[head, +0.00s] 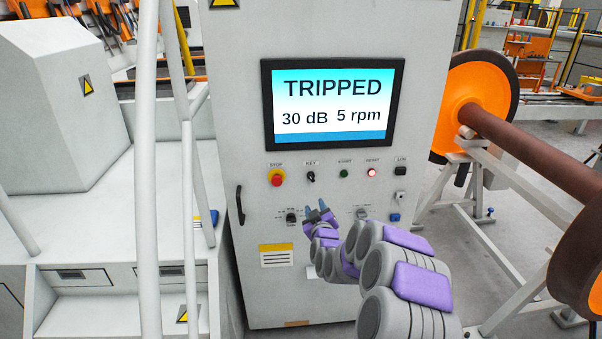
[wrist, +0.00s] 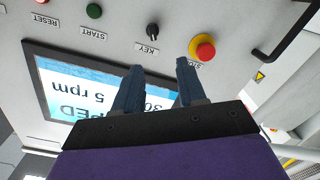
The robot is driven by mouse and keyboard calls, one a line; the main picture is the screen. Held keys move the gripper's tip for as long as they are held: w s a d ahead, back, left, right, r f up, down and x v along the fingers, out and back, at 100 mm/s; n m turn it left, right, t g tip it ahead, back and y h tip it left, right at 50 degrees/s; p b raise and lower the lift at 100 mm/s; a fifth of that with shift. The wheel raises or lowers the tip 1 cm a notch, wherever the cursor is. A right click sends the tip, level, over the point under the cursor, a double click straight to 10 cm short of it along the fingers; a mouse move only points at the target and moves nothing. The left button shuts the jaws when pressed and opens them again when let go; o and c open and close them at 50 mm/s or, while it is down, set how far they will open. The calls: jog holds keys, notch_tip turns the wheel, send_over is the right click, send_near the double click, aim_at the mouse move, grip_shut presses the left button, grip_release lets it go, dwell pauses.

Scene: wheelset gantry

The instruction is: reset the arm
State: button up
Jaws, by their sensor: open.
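My arm reaches up from the lower right in the head view toward the front of a grey control cabinet (head: 330,30). My gripper (head: 316,209) is open and empty, below the row of controls and close to the panel. In the wrist view its two blue fingers (wrist: 157,80) stand apart with nothing between them. The picture there is upside down. The screen (head: 333,102) reads TRIPPED, 30 dB, 5 rpm. Below it are the red stop button (head: 277,180), the key switch (head: 311,177), the green start button (head: 344,174) and the lit red reset button (head: 372,173).
An orange and brown wheelset (head: 530,160) rests on a grey stand at the right. White railings (head: 148,150) and steps stand at the left. A black door handle (head: 240,205) sticks out on the cabinet's left side. Bare floor shows between the cabinet and the stand.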

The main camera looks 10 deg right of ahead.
jog(key=s+a+r+g+y, duration=0.1)
jog(key=s+a+r+g, duration=0.2)
jog(key=s, duration=0.7)
jog(key=s+a+r+g+y, duration=0.1)
jog(key=s+a+g+y, duration=0.3)
jog(key=s, duration=0.6)
jog(key=s+d+m+g+h, duration=0.1)
jog(key=s+g, duration=0.3)
jog(key=s, duration=1)
jog(key=s+d+r+m+g+h, duration=0.1)
jog(key=s+d+m+g+h, duration=0.1)
jog(key=s, duration=1.2)
jog(key=s+d+m+g+h, duration=0.2)
jog(key=s+d+g, duration=0.3)
jog(key=s, duration=0.8)
jog(key=shift+s+r+m+g+b, duration=0.3)
jog(key=shift+s+m+g, duration=0.1)
jog(key=shift+m+g, duration=0.2)
jog(key=shift+c, duration=0.2)
